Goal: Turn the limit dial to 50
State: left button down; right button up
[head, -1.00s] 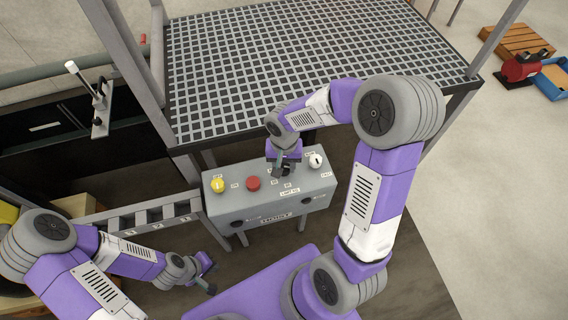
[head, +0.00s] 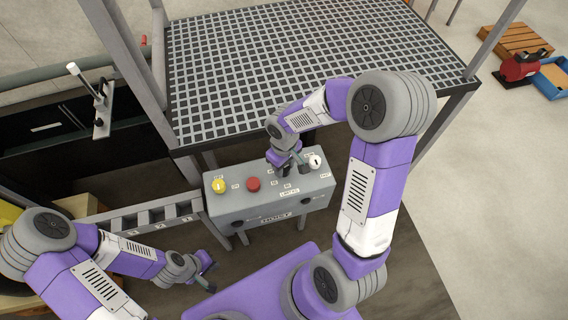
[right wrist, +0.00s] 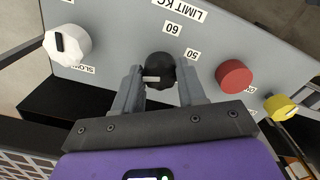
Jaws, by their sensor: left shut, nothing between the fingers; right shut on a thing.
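The limit dial is a small black knob (right wrist: 160,70) with a short white mark, on the sloped face of the grey control box (head: 235,205). In the right wrist view, labels 60 (right wrist: 172,29) and 50 (right wrist: 193,54) stand beside it, under a LIMIT KG label (right wrist: 185,10). I cannot tell which number the mark points at. My right gripper (right wrist: 160,88) is shut on the dial, a finger on each side. In the head view my right gripper (head: 290,169) mostly hides the dial. My left gripper (head: 209,280) is shut and empty, low in front of the box.
A white selector knob (right wrist: 68,45) lies on one side of the dial, and a red button (right wrist: 233,76) and a yellow knob (right wrist: 279,107) on the other. A grated platform (head: 310,70) stands behind the box. A lever (head: 90,85) stands at the left.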

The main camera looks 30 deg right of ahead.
jog(key=shift+n, duration=1.1)
jog(key=shift+p, duration=0.3)
jog(key=o, duration=1)
jog(key=shift+o, duration=0.2)
notch_tip(320, 180, up, 8)
jog(key=shift+f+p, duration=0.2)
jog(key=shift+p, duration=0.75)
